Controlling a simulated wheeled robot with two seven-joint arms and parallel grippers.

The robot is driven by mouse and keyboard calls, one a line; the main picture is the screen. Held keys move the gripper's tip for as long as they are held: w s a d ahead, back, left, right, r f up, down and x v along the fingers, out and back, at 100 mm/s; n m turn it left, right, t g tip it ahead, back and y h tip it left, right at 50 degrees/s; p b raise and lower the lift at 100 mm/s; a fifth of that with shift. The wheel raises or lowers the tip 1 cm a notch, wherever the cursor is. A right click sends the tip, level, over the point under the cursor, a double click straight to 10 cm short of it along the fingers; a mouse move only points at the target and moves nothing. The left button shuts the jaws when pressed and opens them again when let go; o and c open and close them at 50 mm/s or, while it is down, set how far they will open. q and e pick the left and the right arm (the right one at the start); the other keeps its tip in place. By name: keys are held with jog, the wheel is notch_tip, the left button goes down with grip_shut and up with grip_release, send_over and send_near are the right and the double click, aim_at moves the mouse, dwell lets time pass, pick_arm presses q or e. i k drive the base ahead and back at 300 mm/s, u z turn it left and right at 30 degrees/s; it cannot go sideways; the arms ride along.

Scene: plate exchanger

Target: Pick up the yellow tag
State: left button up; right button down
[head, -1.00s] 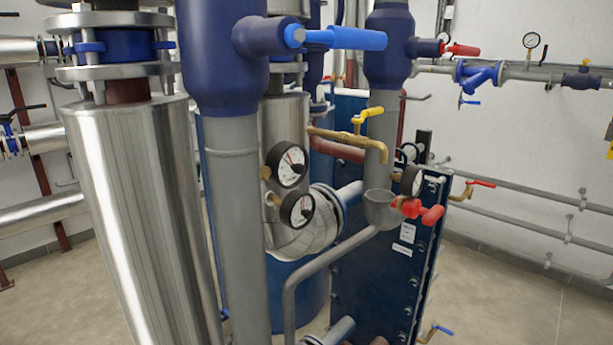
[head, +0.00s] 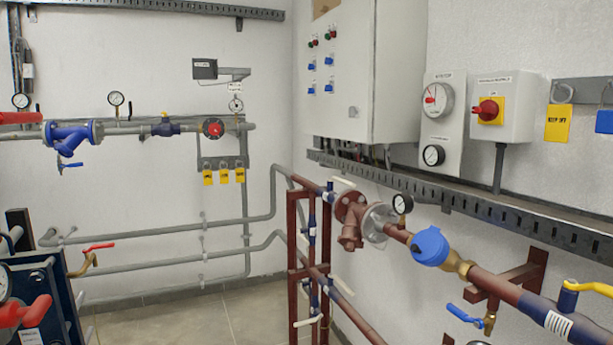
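Several yellow tags show in the head view. A larger yellow tag (head: 558,123) with dark lettering hangs from a grey bracket on the right wall, beside the box with the red knob. Three small yellow tags hang in a row under a rack on the back wall; one is the left small tag (head: 208,177), another the right small tag (head: 240,175). Which one the task means I cannot tell. Neither of my grippers is in view.
A white control cabinet (head: 345,75) and a grey switch box (head: 508,105) are on the right wall. Below them run a cable tray (head: 470,205) and a brown pipe with a blue meter (head: 430,246). Bare floor (head: 215,315) shows at the lower middle.

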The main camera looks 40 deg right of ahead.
aim_at(224, 178)
jog(key=z, duration=1.25)
jog(key=i, duration=2.9)
jog(key=u, duration=0.55)
